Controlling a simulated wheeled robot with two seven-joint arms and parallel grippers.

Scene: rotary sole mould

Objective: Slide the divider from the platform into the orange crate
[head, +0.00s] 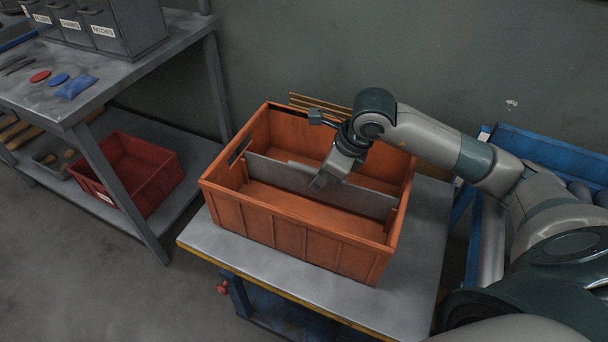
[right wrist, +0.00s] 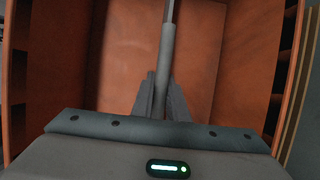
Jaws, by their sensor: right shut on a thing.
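The orange crate (head: 290,238) stands on a grey-topped platform (head: 222,243). It also shows around the gripper in the right wrist view (right wrist: 236,60). The grey divider (head: 370,201) is a thin upright panel inside the crate, running across it from the left wall toward the right wall. My right gripper (head: 324,181) reaches down into the crate and is shut on the divider's upper edge near its middle. In the right wrist view the divider (right wrist: 168,62) runs between the two fingers. Its lower edge is hidden, so I cannot tell whether it touches the floor. My left gripper is not in view.
Thin yellowish slats (head: 318,101) stand behind the crate by the wall. A blue bin (head: 545,150) is at the right. A metal workbench (head: 120,75) at the left holds grey boxes, with a red crate (head: 140,178) on its lower shelf.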

